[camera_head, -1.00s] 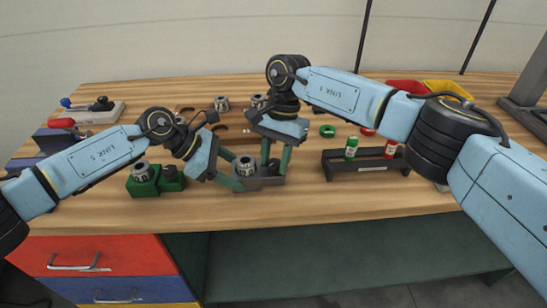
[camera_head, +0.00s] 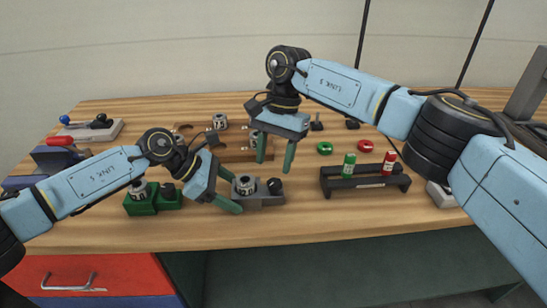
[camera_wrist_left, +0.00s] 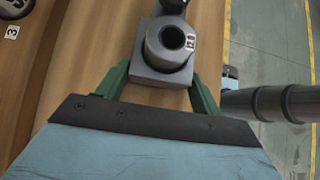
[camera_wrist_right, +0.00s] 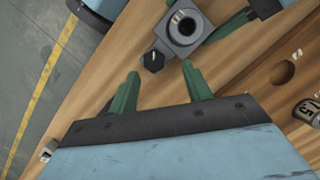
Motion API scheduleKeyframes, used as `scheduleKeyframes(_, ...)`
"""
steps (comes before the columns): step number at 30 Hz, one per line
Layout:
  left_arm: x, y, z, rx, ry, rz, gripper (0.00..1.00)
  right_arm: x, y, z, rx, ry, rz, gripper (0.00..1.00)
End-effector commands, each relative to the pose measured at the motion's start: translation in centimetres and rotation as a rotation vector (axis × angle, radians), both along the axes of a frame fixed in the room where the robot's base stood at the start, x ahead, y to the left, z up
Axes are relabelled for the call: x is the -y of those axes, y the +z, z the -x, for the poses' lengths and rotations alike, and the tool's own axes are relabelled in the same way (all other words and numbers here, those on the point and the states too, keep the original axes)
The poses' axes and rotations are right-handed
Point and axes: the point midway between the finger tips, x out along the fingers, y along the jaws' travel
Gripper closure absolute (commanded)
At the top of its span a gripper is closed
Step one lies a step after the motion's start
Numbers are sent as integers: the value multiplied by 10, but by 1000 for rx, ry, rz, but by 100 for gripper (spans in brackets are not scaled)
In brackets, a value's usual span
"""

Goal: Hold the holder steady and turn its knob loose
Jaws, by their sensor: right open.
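The grey holder (camera_head: 262,198) is a block with a round metal collet (camera_head: 246,185) and a black knob (camera_head: 275,186). It sits near the front of the wooden bench. My left gripper (camera_head: 236,192) has its green fingers on opposite sides of the block, shut on it; the left wrist view shows the block (camera_wrist_left: 152,80) between them. My right gripper (camera_head: 274,160) is open and empty, above and behind the holder. In the right wrist view the knob (camera_wrist_right: 153,61) lies beyond the open fingertips, apart from them, with a pale mark on top.
A green holder (camera_head: 143,206) with a collet stands left of my left gripper. A black rack (camera_head: 365,183) with a green and a red bottle stands to the right. A wooden block (camera_head: 235,152) with collets is behind. Green and red rings (camera_head: 325,148) lie at the back right.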

Motion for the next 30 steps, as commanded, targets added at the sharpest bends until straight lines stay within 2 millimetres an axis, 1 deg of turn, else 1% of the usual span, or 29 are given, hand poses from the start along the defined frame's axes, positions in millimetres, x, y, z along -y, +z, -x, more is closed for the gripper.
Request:
scheduleKeyframes(1, 0, 0, -1, 1, 1, 0, 27, 0, -1, 0, -1, -1, 1, 51)
scheduleKeyframes(4, 0, 1, -1, 4, 1, 2, 15, 1, -1, 0, -1, 0, 2, 51)
scheduleKeyframes(14, -3, 6, -3, 9, 4, 4, 15, 1, -1, 0, -1, -1, 2, 51)
scheduleKeyframes(17, -12, 14, -3, 11, 5, 4, 15, 1, -1, 0, -1, -1, 2, 51)
scheduleKeyframes(27, -62, 63, -3, 9, 5, 3, 15, 1, -1, 0, -1, -1, 2, 51)
scheduleKeyframes(30, -74, 74, -3, 8, 4, 2, 15, 1, -1, 0, -1, -1, 2, 51)
